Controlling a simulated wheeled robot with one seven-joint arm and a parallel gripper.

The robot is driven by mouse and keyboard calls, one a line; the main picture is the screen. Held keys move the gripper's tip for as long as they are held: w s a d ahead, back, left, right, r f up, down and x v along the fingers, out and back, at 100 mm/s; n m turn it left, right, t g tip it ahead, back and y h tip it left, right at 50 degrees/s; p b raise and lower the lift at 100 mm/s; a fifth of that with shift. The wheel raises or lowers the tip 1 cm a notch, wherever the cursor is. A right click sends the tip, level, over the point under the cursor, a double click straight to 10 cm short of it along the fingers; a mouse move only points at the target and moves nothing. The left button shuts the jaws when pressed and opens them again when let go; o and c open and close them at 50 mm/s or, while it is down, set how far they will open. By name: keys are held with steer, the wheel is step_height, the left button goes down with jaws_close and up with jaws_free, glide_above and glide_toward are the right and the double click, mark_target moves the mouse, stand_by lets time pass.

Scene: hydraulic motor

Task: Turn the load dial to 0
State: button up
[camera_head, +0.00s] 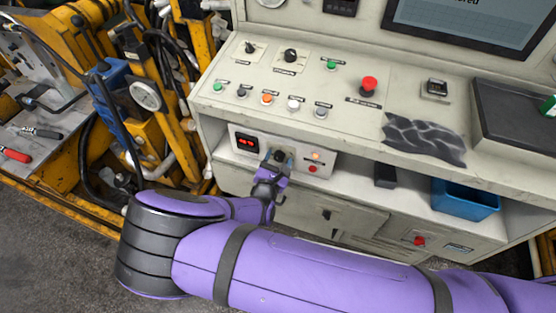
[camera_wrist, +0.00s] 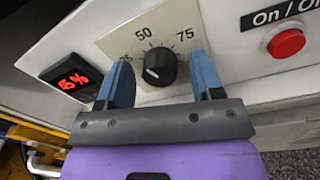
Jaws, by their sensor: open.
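The load dial (camera_wrist: 160,68) is a round black knob on a pale scale plate (camera_wrist: 118,45) marked 50 and 75, with a partly hidden number at left. Its white mark shows on the lower left of the knob. A red digital display (camera_wrist: 72,78) left of it seems to read 15%. My gripper (camera_wrist: 161,72) is open, with one blue finger on each side of the knob. A gap shows between the knob and both fingers in this view. In the head view my gripper (camera_head: 275,163) is at the small control box (camera_head: 321,157) and partly covers the dial.
A red On/Off button (camera_wrist: 286,43) is right of the dial. Above the box, the console panel (camera_head: 215,75) carries several knobs and buttons, including a red mushroom button (camera_head: 369,84). A blue bin (camera_head: 465,200) stands on the shelf at right. Yellow machinery (camera_head: 70,45) is at left.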

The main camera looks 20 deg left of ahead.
steer(key=c, duration=0.9)
steer(key=shift+n, duration=0.4)
steer(key=n, duration=0.4)
steer(key=shift+n, duration=0.3)
steer(key=n, duration=0.4)
steer(key=shift+a, duration=0.1)
steer(key=n, duration=0.5)
steer(key=shift+n+g+h, duration=0.3)
steer(key=n, duration=0.4)
steer(key=shift+a+n, duration=0.1)
steer(key=shift+n, duration=0.2)
